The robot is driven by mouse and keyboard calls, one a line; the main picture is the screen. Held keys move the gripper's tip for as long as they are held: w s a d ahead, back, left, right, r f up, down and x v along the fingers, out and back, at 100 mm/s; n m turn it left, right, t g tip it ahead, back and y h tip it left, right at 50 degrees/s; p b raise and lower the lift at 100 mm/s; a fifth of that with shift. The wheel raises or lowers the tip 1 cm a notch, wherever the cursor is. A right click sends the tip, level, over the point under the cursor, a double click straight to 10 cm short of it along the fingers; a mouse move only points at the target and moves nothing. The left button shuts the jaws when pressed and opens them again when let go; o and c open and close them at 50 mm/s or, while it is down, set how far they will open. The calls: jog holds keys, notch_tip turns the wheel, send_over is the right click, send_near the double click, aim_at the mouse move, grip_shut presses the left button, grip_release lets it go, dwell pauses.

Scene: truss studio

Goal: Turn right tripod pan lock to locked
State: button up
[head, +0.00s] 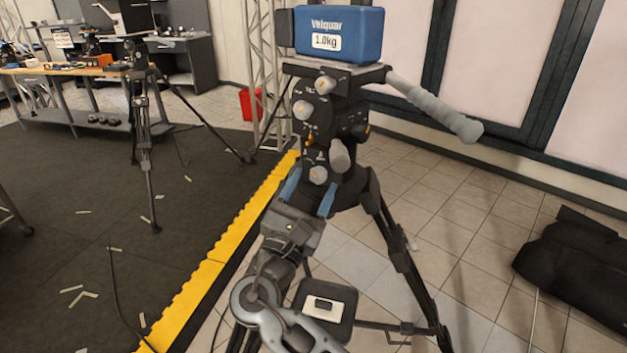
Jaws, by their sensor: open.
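The right tripod (400,262) stands in the middle, with a black head (345,118) bearing several grey knobs. The lowest round knob (318,175), with an orange mark beside its label area, sits low on the head's front; its label is too small to read, so I cannot tell for sure that it is the pan lock or which way it is set. My gripper (311,189) is open, its two blue-tipped fingers pointing up at the head. The fingertips lie to either side of and just below this knob in the picture; contact cannot be told.
A blue 1.0kg weight (340,34) sits on top. A grey pan handle (440,108) sticks out right. Another tripod (143,140) stands at the back left near a workbench (60,72). Yellow edging (225,245) borders the dark mat. A black bag (580,265) lies right.

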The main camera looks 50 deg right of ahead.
jog(key=shift+w+d+r, duration=0.15)
jog(key=shift+d+r, duration=0.1)
jog(key=shift+d, duration=0.35)
jog(key=c, duration=1)
